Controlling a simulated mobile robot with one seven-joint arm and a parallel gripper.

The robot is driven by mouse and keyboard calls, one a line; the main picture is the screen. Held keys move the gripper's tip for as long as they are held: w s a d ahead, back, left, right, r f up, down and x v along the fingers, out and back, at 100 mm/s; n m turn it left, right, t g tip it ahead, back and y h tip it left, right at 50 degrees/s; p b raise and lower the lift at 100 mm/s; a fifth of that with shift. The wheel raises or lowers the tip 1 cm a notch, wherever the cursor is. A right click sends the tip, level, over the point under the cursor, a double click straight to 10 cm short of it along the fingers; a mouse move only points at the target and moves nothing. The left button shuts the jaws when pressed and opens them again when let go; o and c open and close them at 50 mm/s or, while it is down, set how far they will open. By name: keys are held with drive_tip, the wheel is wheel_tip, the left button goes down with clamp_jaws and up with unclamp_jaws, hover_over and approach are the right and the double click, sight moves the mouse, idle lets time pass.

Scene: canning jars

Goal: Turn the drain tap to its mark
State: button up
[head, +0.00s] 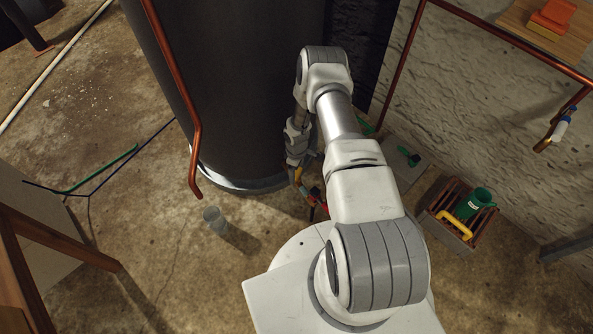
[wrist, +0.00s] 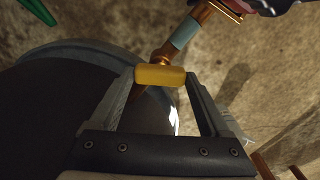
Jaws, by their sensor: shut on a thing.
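The drain tap's yellow handle (wrist: 160,76) sits between the two fingertips of my gripper (wrist: 161,78) in the wrist view. My gripper is shut on it, with a finger at each end. A brass stem (wrist: 163,56) runs from behind the handle to a pipe with a grey-blue band (wrist: 185,32). In the head view a small yellow part (head: 298,176) shows low beside the dark tank, and my arm hides much of the tap. I cannot make out the mark in either view.
The dark tank (head: 235,80) stands close to my arm. A copper pipe (head: 180,85) runs down its left side. A clear cup (head: 214,219) stands on the floor. A crate (head: 438,224) with a green mug (head: 474,203) is at right. Left-centre floor is mostly clear.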

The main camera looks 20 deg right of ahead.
sight(296, 172)
drive_tip(key=m, duration=0.6)
drive_tip(key=shift+m, duration=0.3)
idle(0.5)
drive_tip(key=o, duration=1.2)
wheel_tip(296, 172, up, 18)
drive_tip(key=p, duration=0.6)
drive_tip(key=shift+f, duration=0.25)
